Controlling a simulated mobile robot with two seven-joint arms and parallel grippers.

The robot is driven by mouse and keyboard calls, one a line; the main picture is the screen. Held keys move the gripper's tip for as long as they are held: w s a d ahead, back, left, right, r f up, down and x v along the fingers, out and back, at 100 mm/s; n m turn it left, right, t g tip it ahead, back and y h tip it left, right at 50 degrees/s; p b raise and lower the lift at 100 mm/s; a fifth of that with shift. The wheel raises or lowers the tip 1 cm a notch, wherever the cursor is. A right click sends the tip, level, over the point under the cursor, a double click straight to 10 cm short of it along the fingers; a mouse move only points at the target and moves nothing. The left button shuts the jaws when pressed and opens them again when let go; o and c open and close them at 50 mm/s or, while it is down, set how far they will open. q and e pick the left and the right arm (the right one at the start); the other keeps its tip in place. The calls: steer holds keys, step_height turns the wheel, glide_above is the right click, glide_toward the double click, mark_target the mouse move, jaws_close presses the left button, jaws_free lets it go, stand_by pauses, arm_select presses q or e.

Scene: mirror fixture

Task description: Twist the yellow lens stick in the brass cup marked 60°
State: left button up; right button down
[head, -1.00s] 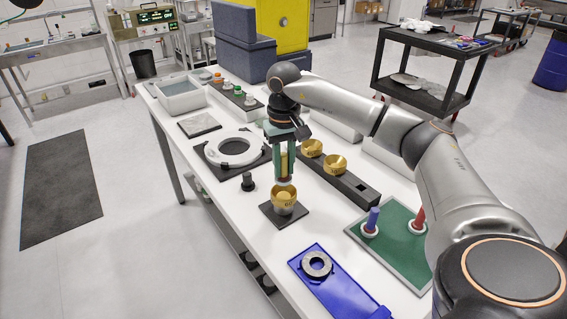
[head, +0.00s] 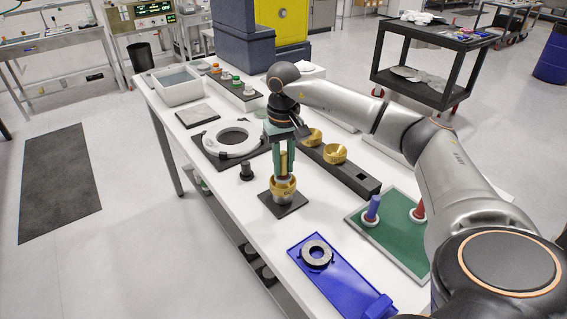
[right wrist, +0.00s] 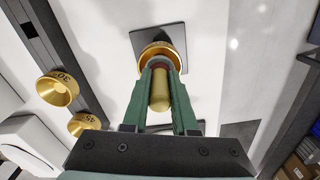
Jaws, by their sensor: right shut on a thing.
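The yellow lens stick (head: 284,162) stands upright between the green fingers of my right gripper (head: 283,178), which is shut on it. It also shows between the fingers in the right wrist view (right wrist: 160,92). Its lower end is at the mouth of the brass cup (head: 283,191), with the fingertips at the rim. How deep it sits is hidden. This cup stands on a dark square plate (head: 270,203); its marking is too small to read now. In the right wrist view the cup (right wrist: 148,52) is partly behind the fingers. My left gripper is not in view.
Two more brass cups (head: 335,153) sit in a black rack (head: 362,183) to the right. A green mat (head: 400,235) holds a blue stick (head: 373,208) and a red stick (head: 418,211). A blue plate (head: 335,285) with a dark ring lies in front. A small black knob (head: 246,171) stands left.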

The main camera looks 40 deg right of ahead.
steer(key=shift+f+b, duration=0.5)
steer(key=shift+f, duration=0.4)
stand_by(0.8)
steer(key=shift+n, duration=1.1)
steer(key=shift+n+p, duration=0.35)
steer(key=shift+n, duration=0.85)
steer(key=m+p, duration=0.1)
steer(key=m, duration=0.3)
steer(key=shift+m, duration=0.3)
steer(key=m+p, duration=0.1)
steer(key=m, duration=0.3)
steer(key=shift+m, duration=0.4)
